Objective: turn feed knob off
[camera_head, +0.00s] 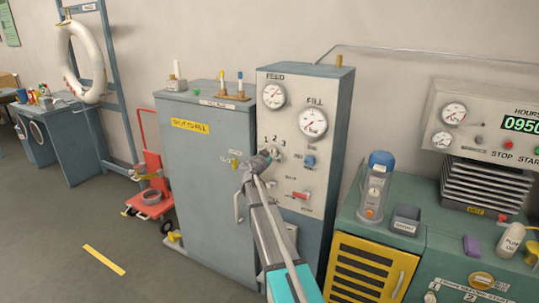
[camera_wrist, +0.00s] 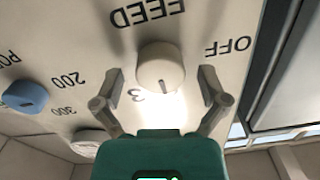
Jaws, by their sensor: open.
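The feed knob (camera_wrist: 160,66) is round and white, on the pale panel under an upside-down FEED label in the wrist view. A dark mark on it points down in the picture, near the 3; the OFF label (camera_wrist: 228,47) is to its right. My gripper (camera_wrist: 161,76) is open, one finger on each side of the knob, with gaps visible at both sides.
A blue knob (camera_wrist: 25,97) with 200 and 300 marks is left in the wrist view. The panel also bears two gauges, a blue knob (camera_head: 308,161) and a red handle (camera_head: 301,195). A grey cabinet (camera_head: 205,150) stands left; a green bench (camera_head: 450,245) stands right.

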